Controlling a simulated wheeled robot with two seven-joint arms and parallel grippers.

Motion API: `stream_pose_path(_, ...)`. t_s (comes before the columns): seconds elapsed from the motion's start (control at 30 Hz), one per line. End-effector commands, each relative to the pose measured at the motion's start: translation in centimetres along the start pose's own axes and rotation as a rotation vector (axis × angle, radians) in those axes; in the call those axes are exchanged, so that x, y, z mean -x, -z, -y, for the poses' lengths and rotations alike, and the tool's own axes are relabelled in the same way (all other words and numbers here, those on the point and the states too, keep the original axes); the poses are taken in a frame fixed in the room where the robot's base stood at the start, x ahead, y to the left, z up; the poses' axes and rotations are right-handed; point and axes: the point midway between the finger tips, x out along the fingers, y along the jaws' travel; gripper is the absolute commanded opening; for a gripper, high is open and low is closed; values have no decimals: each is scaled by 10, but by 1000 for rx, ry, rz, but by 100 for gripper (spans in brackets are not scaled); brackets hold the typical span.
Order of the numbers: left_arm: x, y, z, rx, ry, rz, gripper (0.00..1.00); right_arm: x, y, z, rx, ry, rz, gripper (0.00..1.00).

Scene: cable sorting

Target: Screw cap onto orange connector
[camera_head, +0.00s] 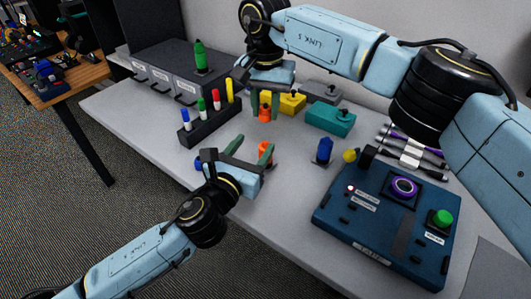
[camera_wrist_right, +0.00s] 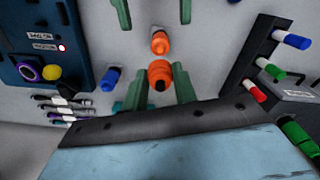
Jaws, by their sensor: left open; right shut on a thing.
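Two orange parts lie in line in the right wrist view. The larger part (camera_wrist_right: 159,73), with a dark end, is between the green fingers of my right gripper (camera_wrist_right: 157,88), which is shut on it. It also shows in the head view (camera_head: 264,113). The smaller orange part (camera_wrist_right: 160,42) is apart from it by a small gap and shows in the head view (camera_head: 265,149) between the fingers of my left gripper (camera_head: 252,147). The left gripper is open, low at the table. I cannot tell which part is cap and which connector.
A marker rack (camera_head: 212,125), yellow block (camera_head: 293,103) and teal block (camera_head: 330,118) surround the grippers. The grey table (camera_head: 290,205) is clear in front.

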Motion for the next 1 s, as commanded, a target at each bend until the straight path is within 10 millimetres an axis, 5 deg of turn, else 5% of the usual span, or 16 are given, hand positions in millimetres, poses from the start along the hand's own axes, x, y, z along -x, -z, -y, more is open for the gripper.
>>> stream_pose_path(0.23, -1, 11, -1, 3, -3, -2, 57, 0, 0, 0, 0, 0, 0, 7)
stream_pose_path(0.67, 0, 82, 1, 6, -2, -5, 57, 0, 0, 0, 0, 0, 0, 7)
stream_pose_path(1.0, -59, 80, 0, 4, -1, 0, 57, 0, 0, 0, 0, 0, 0, 7)
